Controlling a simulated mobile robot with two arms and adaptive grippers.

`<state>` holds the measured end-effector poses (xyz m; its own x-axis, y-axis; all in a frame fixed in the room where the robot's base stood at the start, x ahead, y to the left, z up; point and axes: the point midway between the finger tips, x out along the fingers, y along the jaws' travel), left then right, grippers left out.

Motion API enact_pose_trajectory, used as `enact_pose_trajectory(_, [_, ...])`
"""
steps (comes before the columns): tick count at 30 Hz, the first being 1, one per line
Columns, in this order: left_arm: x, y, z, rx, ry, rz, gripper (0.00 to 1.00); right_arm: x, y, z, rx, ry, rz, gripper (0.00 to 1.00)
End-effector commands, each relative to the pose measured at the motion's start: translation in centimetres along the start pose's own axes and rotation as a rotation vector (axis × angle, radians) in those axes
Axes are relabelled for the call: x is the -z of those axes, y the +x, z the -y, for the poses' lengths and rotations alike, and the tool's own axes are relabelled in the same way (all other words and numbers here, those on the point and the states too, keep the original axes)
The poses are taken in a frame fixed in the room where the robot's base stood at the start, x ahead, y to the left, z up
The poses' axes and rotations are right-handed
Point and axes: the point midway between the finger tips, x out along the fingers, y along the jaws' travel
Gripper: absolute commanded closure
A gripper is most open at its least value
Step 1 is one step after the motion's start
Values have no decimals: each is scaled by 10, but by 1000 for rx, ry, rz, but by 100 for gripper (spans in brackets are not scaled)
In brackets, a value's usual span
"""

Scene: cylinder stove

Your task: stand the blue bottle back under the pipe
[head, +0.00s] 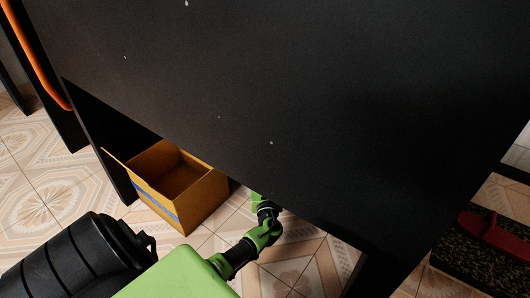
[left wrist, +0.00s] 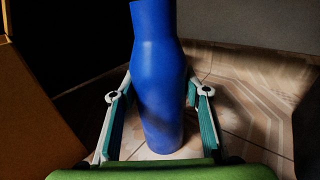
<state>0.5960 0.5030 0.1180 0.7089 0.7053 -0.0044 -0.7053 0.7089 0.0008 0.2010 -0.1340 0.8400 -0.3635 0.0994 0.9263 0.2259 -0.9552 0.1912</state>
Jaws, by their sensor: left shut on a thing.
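The blue bottle (left wrist: 158,125) stands about upright in the left wrist view, between the two fingers of my left gripper (left wrist: 158,92), which is shut on it. Its lower end is close to the tiled floor; I cannot tell whether it touches. In the head view my green arm reaches under the dark counter, which hides the bottle and my left gripper. The pipe does not show in either view. My right gripper is not in view.
The dark counter (head: 290,110) covers much of the head view, with a side panel (head: 105,150) at left. An open cardboard box (head: 180,190) stands on the floor beside my arm; brown cardboard (left wrist: 35,120) is at left in the wrist view. A red object (head: 495,235) lies at right.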

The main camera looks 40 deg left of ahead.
Motion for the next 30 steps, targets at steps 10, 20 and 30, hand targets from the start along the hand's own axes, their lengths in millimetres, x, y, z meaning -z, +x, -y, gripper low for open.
enact_pose_trajectory(10, [5,0,1,0,0,2,83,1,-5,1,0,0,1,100])
enact_pose_trajectory(20, [7,0,0,0,0,2,40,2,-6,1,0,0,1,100])
enact_pose_trajectory(30, [5,3,-3,1,1,1,40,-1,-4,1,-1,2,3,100])
